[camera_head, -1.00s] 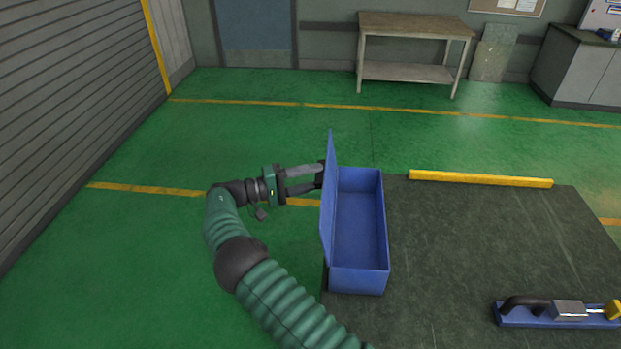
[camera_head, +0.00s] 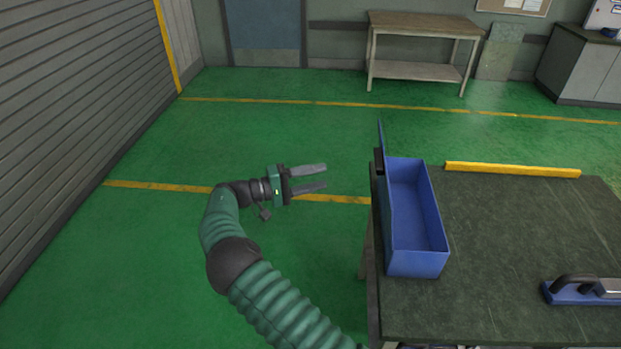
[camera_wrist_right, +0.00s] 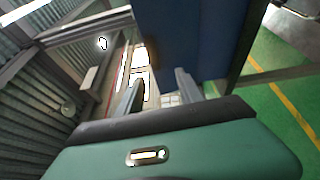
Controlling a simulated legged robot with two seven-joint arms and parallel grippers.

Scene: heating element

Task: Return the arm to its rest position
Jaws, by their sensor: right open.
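My right arm reaches up from the bottom of the head view, and its gripper (camera_head: 325,175) is out over the green floor. Its two fingers are spread and empty, pointing right toward the blue box (camera_head: 418,262). A clear gap separates the fingertips from the box. The box stands open on the near left part of the dark table (camera_head: 500,270), and its raised lid (camera_head: 382,140) is at its left side. In the right wrist view the two fingers (camera_wrist_right: 160,85) are apart, with a blue panel beyond them. My left gripper is not in view.
A blue holder with a black handle (camera_head: 580,291) lies on the table at right, cut by the picture edge. A yellow bar (camera_head: 512,170) lines the table's far edge. A workbench (camera_head: 420,25) stands at the back wall. The floor left of the table is clear.

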